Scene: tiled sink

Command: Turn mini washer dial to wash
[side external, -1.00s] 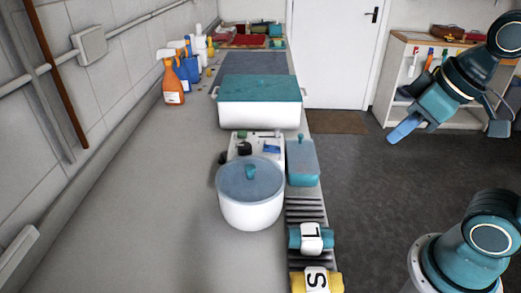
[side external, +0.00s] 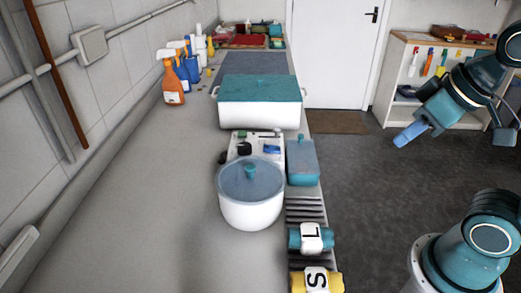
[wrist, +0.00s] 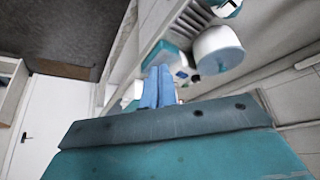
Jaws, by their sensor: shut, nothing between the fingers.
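The mini washer appears to be the white round tub (side external: 250,214) with a blue-grey lid and the white control panel (side external: 257,140) behind it. A dark knob (side external: 244,149), likely the dial, sits on this panel beside a small blue part (side external: 271,149). The knob's pointer and markings are too small to read. My gripper (side external: 404,139) is shut and empty, above the floor to the right of the counter, well apart from the washer. In the wrist view, its blue fingers (wrist: 158,86) lie together, with the tub (wrist: 218,52) beyond them, tilted in the picture.
A teal box (side external: 302,163) stands right of the panel, at the counter edge. A large white container with a teal lid (side external: 260,90) stands behind it. Rolled cloths (side external: 310,240) lie in front on the right. Spray bottles (side external: 173,84) stand along the wall. The left counter is clear.

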